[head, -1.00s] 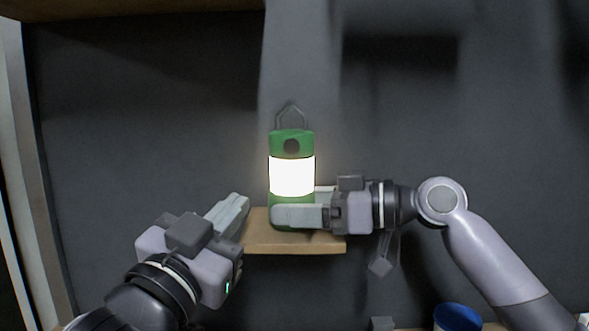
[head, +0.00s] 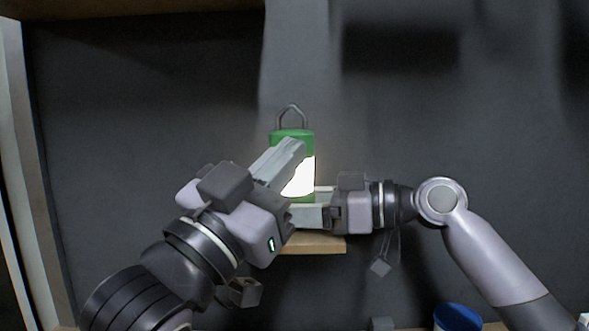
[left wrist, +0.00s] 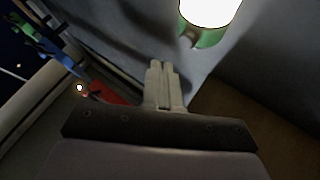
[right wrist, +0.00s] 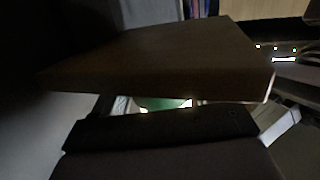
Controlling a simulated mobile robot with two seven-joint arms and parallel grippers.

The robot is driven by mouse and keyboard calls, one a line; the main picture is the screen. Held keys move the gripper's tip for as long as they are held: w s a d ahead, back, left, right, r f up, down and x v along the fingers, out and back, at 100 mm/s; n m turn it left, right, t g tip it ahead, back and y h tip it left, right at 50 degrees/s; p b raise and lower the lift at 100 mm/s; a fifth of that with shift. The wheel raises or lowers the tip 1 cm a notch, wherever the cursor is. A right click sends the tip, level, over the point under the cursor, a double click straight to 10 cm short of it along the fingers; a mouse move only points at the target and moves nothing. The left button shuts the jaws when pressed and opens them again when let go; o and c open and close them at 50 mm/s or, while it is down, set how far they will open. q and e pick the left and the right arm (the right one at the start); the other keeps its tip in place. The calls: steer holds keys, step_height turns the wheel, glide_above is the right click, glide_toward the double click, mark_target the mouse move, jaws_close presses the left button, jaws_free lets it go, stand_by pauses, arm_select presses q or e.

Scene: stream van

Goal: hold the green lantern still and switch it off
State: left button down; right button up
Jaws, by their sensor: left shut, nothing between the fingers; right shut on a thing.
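The green lantern (head: 305,176) stands upright on a small wooden shelf (head: 318,245), its white middle brightly lit. My right gripper (head: 303,206) is shut on the lantern's green lower part from the right; green shows between its fingers in the right wrist view (right wrist: 160,103). My left gripper (head: 293,148) is shut and empty, its fingertips in front of the lantern's green top. They hide the dark round button there in the head view. In the left wrist view, the lit lantern (left wrist: 210,12) is beyond the closed fingers (left wrist: 160,82), with a visible gap in the picture. Contact cannot be told.
A dark wall stands close behind the shelf. A blue-topped container (head: 457,318) is at the lower right. The shelf's underside (right wrist: 160,65) fills much of the right wrist view. Space left of the lantern is clear apart from my left arm.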

arm_select(q)
steer(key=shift+w, duration=1.35)
steer(key=shift+w, duration=0.1)
stand_by(1.0)
steer(key=shift+w, duration=0.35)
steer(key=shift+s, duration=0.45)
stand_by(0.3)
steer(key=s, duration=0.6)
